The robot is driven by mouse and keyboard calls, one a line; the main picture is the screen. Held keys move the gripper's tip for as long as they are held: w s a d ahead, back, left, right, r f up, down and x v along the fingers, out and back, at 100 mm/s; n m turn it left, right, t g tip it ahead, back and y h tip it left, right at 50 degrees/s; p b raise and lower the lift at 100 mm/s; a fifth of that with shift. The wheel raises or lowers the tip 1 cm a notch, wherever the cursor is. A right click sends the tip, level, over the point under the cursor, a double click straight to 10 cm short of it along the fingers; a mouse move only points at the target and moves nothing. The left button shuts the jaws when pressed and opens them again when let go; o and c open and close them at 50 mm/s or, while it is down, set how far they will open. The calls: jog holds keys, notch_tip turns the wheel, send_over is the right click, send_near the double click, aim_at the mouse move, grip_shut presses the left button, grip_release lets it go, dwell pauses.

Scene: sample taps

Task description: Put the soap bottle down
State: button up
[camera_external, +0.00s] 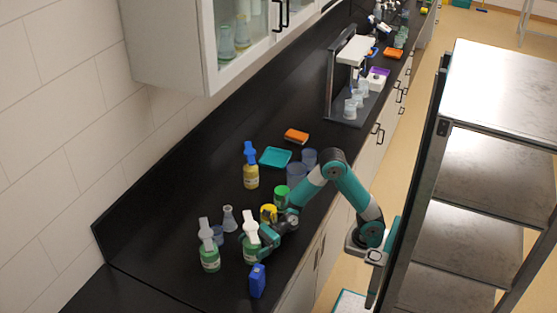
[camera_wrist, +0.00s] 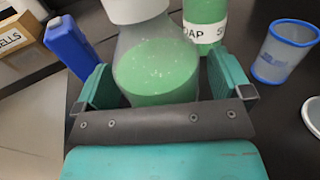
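The soap bottle (camera_external: 250,241), with green liquid and a white pump top, stands upright at my gripper (camera_external: 259,243) over the near part of the black counter (camera_external: 180,273). In the wrist view the bottle (camera_wrist: 156,72) sits between the two teal fingers of my gripper (camera_wrist: 160,88).
A second green soap bottle (camera_external: 209,256) stands to the left. A blue box (camera_external: 257,281) is close in front. A flask (camera_external: 229,218), a yellow-topped item (camera_external: 268,213), a green item (camera_external: 281,196) and a blue-topped bottle (camera_external: 251,172) stand behind. The counter's near left is clear.

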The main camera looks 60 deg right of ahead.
jog(key=shift+f+b, duration=0.1)
jog(key=shift+b, duration=0.35)
jog(key=b+v, duration=0.1)
jog(key=v, duration=0.3)
jog(key=shift+d, duration=0.45)
notch_tip(320, 180, up, 7)
jog(key=p, duration=0.4)
jog(key=shift+s+f, duration=0.2)
jog(key=shift+r+p, duration=0.3)
jog(key=shift+c, duration=0.9)
jog(key=shift+f, duration=0.1)
